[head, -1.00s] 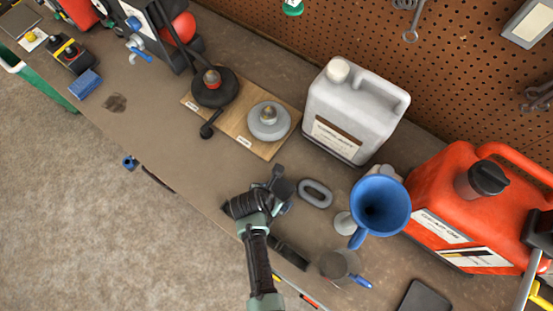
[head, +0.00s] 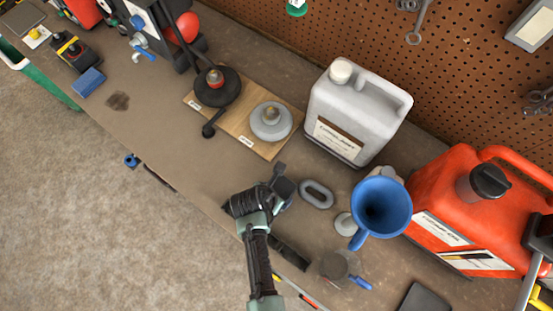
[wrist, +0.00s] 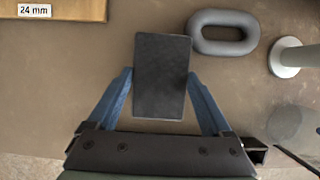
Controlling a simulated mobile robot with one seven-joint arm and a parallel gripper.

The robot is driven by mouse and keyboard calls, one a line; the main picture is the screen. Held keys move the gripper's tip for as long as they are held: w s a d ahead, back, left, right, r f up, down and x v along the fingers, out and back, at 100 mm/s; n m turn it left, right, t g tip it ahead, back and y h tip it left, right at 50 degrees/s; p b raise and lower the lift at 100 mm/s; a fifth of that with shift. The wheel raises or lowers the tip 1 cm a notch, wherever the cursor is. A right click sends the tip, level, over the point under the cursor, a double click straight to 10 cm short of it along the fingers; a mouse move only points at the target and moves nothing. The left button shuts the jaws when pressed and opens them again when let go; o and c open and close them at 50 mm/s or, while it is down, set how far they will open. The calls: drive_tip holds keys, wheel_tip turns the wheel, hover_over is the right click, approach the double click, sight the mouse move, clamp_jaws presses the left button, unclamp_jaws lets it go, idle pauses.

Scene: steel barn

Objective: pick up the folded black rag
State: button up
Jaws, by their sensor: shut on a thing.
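The folded black rag (wrist: 161,95) is a dark, flat rectangle in the wrist view. It lies between the two blue fingers of my gripper (wrist: 161,76), which touch its left and right sides. In the head view my gripper (head: 281,187) is low over the front part of the bench. The rag (head: 286,190) shows there only as a small dark patch, mostly hidden by my wrist. I cannot tell whether it is clear of the bench top.
A grey oval ring (head: 327,202) lies just right of my gripper. A blue funnel (head: 395,190), a white jug (head: 350,118) and a red fuel can (head: 440,195) stand further right and back. A wooden board (head: 262,148) lies behind. Bare bench (head: 165,140) is at left.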

wheel_tip(320, 180, up, 9)
idle(0.5)
